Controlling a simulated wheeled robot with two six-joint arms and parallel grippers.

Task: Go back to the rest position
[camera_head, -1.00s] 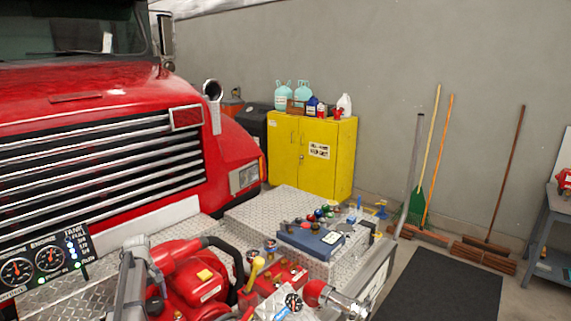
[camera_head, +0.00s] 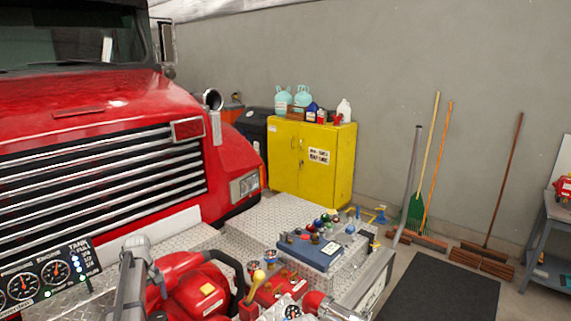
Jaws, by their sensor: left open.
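My left gripper (camera_head: 136,251) shows as a grey shape at the lower left, just left of the red pump (camera_head: 203,290). It is open. I see nothing held in it, though its fingers are hard to make out and its lower part runs out of the frame. My right gripper is not in view. The pump has a yellow-topped lever (camera_head: 257,281) and a gauge at its right, partly cut off by the bottom edge.
A gauge panel (camera_head: 52,277) is close at the left. The red truck (camera_head: 75,120) fills the left. A yellow cabinet (camera_head: 338,180), brooms and a dark mat (camera_head: 440,295) lie beyond.

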